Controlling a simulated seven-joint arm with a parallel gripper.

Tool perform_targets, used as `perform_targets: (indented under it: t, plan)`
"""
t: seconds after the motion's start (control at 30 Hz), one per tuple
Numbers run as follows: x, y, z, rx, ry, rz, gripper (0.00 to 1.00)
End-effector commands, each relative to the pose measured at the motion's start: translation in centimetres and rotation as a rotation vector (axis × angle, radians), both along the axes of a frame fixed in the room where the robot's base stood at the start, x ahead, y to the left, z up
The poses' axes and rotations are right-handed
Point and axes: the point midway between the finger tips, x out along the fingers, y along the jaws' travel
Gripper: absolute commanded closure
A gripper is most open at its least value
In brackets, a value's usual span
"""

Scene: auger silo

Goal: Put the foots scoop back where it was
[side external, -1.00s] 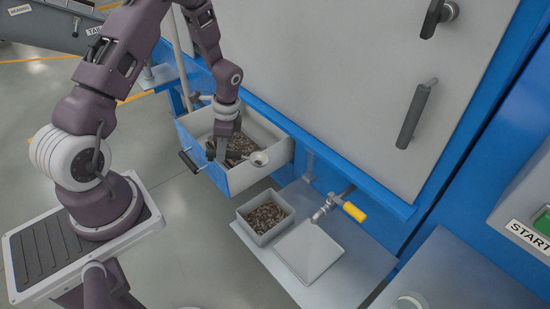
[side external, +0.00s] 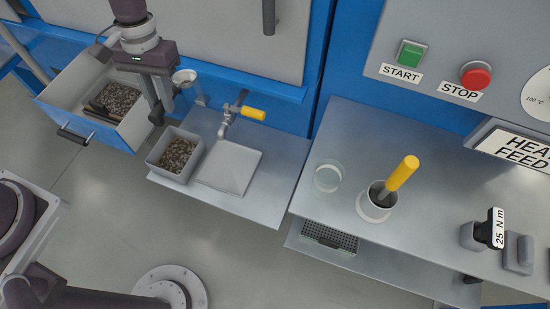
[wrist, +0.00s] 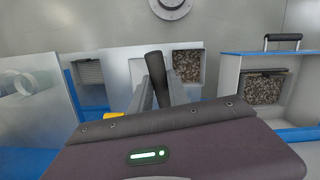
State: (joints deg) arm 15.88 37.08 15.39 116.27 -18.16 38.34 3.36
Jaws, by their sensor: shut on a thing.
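My gripper (side external: 160,110) is shut on the foots scoop in the side external view, right of the open drawer and above the grey tin of brown bits. The scoop's small pale bowl (side external: 185,77) shows to the right of my fingers, near a bracket on the blue frame. I cannot tell whether it touches the bracket. In the wrist view the scoop's dark handle (wrist: 156,76) stands between my fingers; its bowl is hidden there.
The open drawer (side external: 135,127) holds brown bits and a dark bar. The tin (side external: 157,159) stands beside a square plate (side external: 230,167) under a yellow-handled tap (side external: 253,113). Right are a glass dish (side external: 328,176) and a cup (side external: 374,208) with a yellow-handled tool.

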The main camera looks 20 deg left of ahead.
Motion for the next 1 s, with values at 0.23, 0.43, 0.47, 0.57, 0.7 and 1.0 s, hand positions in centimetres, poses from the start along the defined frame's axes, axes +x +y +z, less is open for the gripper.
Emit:
perform_targets:
  t: [0.23,0.43,0.47,0.57,0.7,1.0]
  plan:
    - [-3.4,-8.7,-5.6,0.019,-0.038,0.194,1.0]
    - [-4.6,-13.1,-9.7,0.032,-0.072,0.289,1.0]
    - [-4.5,-13.7,-10.5,0.032,-0.078,0.291,1.0]
    - [-3.2,-15.2,-12.9,0.036,-0.1,0.252,1.0]
    - [0.0,-16.7,-14.7,0.031,-0.129,0.137,1.0]
    - [6.8,-20.6,-15.4,0.021,-0.163,-0.108,1.0]
